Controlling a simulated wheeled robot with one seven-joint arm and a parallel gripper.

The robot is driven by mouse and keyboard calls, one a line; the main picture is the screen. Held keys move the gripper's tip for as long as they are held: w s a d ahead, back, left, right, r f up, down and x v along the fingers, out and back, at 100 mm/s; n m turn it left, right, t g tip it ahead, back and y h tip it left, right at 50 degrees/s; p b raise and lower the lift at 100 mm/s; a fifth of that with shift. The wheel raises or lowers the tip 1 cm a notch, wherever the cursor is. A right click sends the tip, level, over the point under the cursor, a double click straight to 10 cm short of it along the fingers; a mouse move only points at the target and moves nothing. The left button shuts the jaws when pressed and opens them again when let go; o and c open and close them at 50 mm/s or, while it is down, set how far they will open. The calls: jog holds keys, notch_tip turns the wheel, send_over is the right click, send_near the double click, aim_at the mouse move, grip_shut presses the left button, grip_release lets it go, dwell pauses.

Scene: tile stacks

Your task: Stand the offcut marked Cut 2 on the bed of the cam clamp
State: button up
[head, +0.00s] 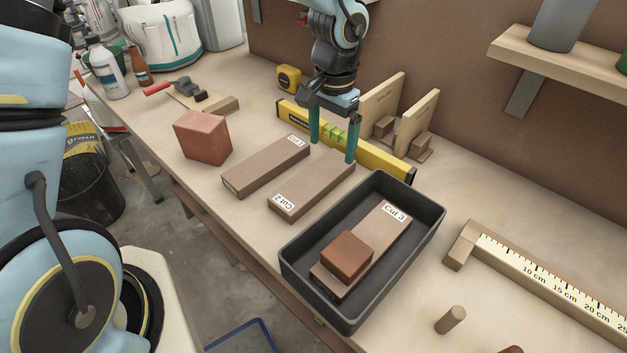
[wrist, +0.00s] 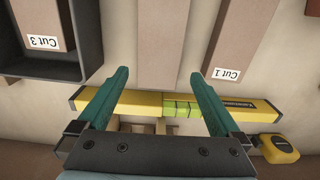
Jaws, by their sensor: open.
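The offcut marked Cut 2 (head: 312,184) is a flat brown block lying on the bench, its label at the near end. It lies between Cut 1 and the dark tray. My gripper (head: 333,152) is open and empty at its far end, one finger towards each side. In the wrist view the offcut (wrist: 165,45) shows between the open fingers (wrist: 160,74), its label out of view. How far the fingertips are above the bench is unclear. A red-handled device on a pale wooden base (head: 185,95) at the back left looks like the cam clamp; its bed appears empty.
Cut 1 (head: 265,168) lies close alongside. The dark tray (head: 436,216) holds Cut 3 (head: 381,232) with a brown block (head: 346,255) on it. A yellow level (head: 375,160) and wooden uprights (head: 412,115) stand behind. A reddish block (head: 202,138) sits in front of the red-handled device.

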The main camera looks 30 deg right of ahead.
aim_at(333, 163)
jog(key=shift+d+f+p, duration=0.15)
jog(key=shift+f+p, duration=0.2)
jog(key=shift+f, duration=1.15)
jog(key=shift+d+f+p, duration=0.15)
jog(key=shift+f+p, duration=0.15)
jog(key=shift+f, duration=1.2)
jog(key=c, duration=1.5)
